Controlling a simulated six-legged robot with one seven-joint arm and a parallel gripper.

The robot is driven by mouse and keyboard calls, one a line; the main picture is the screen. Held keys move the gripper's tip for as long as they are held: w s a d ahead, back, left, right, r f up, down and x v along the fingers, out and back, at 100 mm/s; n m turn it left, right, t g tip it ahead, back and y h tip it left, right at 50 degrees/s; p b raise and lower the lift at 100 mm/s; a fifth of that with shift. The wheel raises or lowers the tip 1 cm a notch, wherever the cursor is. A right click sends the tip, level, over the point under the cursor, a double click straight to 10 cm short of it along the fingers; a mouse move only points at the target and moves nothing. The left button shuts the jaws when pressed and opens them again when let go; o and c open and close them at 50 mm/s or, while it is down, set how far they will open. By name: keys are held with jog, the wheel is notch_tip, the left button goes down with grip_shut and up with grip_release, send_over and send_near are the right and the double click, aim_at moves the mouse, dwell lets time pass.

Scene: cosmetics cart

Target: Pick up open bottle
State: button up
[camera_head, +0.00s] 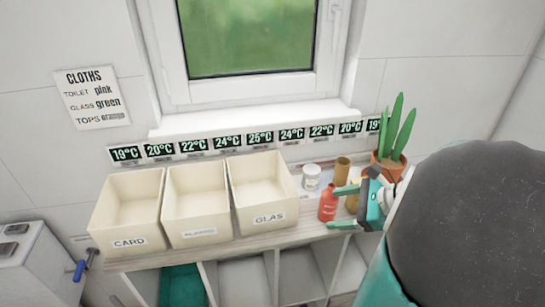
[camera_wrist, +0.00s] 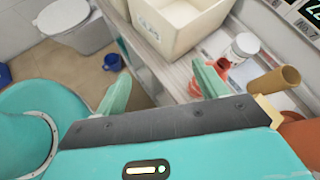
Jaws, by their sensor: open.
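A red bottle (camera_head: 327,205) stands on the shelf top, right of the GLAS box. In the wrist view the red bottle (camera_wrist: 233,70) is partly hidden behind one finger.
A white jar (camera_head: 311,177) and a brown tube (camera_head: 342,169) stand behind the bottle. A potted cactus (camera_head: 390,150) is at the right. Cream boxes labelled CARD (camera_head: 128,243), a blurred word (camera_head: 200,233) and GLAS (camera_head: 270,218) fill the shelf's left. A tan item is partly hidden by my gripper.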

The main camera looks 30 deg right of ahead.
aim_at(330, 191)
jog(key=s+d+m+t+h, duration=0.2)
jog(key=s+d+m+t, duration=0.15)
jog(key=d+m, duration=0.45)
jog(key=shift+n, duration=0.7)
jog(key=x, duration=0.4)
jog(key=d+x, duration=0.1)
jog(key=x, duration=0.9)
jog(key=shift+w+d, duration=0.2)
jog(key=shift+w, duration=0.3)
jog(key=c, duration=1.3)
